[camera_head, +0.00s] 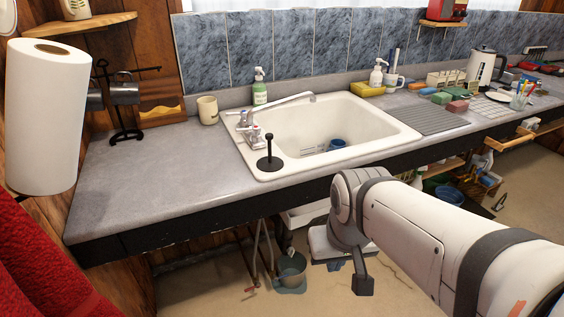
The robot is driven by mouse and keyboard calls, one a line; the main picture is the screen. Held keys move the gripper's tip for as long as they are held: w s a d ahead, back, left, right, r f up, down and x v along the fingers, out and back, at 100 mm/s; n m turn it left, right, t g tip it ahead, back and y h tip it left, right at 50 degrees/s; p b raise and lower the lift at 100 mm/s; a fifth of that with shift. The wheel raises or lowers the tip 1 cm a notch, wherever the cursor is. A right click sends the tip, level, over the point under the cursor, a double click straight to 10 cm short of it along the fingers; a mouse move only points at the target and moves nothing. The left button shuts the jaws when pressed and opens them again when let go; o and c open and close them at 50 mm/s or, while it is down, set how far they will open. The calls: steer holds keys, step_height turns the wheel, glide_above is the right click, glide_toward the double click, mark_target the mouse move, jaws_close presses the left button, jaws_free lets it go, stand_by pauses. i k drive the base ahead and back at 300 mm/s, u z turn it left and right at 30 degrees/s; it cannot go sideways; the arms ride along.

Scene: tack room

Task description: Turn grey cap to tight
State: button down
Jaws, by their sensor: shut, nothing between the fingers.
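I cannot pick out a grey cap for certain in the head view. The white sink (382,118) is set in the grey countertop (140,185), with a chrome tap (255,119) at its left rim. A black knob on a stem with a round base (269,163) stands on the sink's front left corner. My gripper (363,286) hangs below the counter's front edge, pointing down at the end of my white arm. Its dark fingers look shut and empty, clear of the counter. My arm hides part of the space under the counter.
A paper towel roll (47,115) stands at the left, near a black mug rack (122,100). A grey bucket (291,268) is below. The counter's left front is clear.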

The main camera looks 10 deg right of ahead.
mark_target(290, 251)
steer(key=u, duration=1.4)
steer(key=k, duration=1.55)
steer(key=z, duration=1.35)
steer(key=i, duration=1)
